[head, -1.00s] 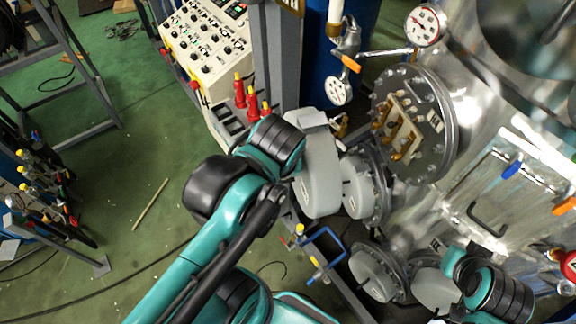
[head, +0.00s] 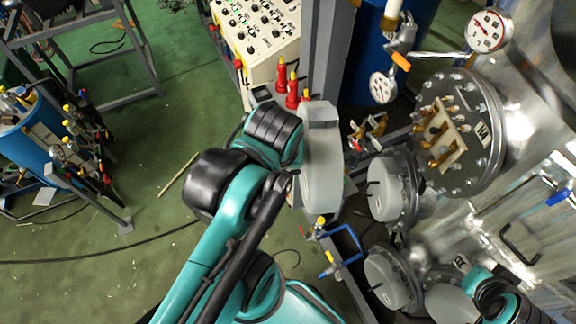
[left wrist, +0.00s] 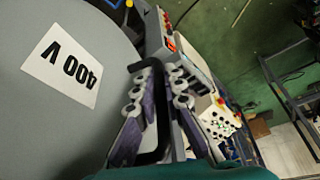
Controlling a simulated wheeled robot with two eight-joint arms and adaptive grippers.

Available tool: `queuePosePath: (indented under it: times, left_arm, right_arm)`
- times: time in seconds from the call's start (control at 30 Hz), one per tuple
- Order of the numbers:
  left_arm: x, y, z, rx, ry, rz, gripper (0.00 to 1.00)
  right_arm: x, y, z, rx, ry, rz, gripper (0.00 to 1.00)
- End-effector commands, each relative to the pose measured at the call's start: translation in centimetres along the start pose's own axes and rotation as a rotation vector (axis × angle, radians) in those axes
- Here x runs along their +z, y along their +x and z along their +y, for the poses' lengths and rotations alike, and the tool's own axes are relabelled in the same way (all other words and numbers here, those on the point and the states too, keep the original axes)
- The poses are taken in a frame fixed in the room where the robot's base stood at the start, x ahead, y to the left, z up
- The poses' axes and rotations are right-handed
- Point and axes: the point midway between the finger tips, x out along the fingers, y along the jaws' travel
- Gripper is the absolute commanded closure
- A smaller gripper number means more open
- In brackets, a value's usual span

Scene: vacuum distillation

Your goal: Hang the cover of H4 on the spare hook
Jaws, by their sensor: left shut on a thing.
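A grey round cover (head: 322,165) is held up at the end of my left arm, seen nearly edge-on in the head view. In the left wrist view, the cover (left wrist: 45,120) fills the left side and carries a white "400 V" label. My left gripper (left wrist: 154,105) has its fingers around the cover's black handle (left wrist: 158,135). An open flange (head: 485,150) with bare brass terminals (head: 437,135) is on the steel vessel to the right; its label is too small to read. The spare hook cannot be made out. My right gripper is out of view; its arm shows at lower right.
Other grey covers (head: 385,188) (head: 388,280) sit on the vessel's lower flanges. Brass fittings (head: 370,128) show just behind the held cover. A control panel (head: 258,35) and red-bodied plugs (head: 292,95) stand behind.

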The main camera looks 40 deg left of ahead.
Motion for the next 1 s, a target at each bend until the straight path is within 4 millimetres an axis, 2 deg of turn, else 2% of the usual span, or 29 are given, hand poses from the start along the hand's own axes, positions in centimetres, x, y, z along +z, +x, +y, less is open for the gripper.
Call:
queuePosePath:
  times: [0.43, 0.83, 1.0]
  left_arm:
    - [0.5, 0.1, -1.3, 0.0, -0.002, 0.002, 1.0]
    - [0.5, -0.3, -1.5, 0.001, 0.0, 0.002, 1.0]
    - [0.8, 0.5, -1.5, 0.001, 0.0, 0.002, 1.0]
  right_arm:
    - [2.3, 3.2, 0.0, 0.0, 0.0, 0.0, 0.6]
    - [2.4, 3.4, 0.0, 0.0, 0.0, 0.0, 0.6]
    - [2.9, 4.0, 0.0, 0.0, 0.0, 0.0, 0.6]
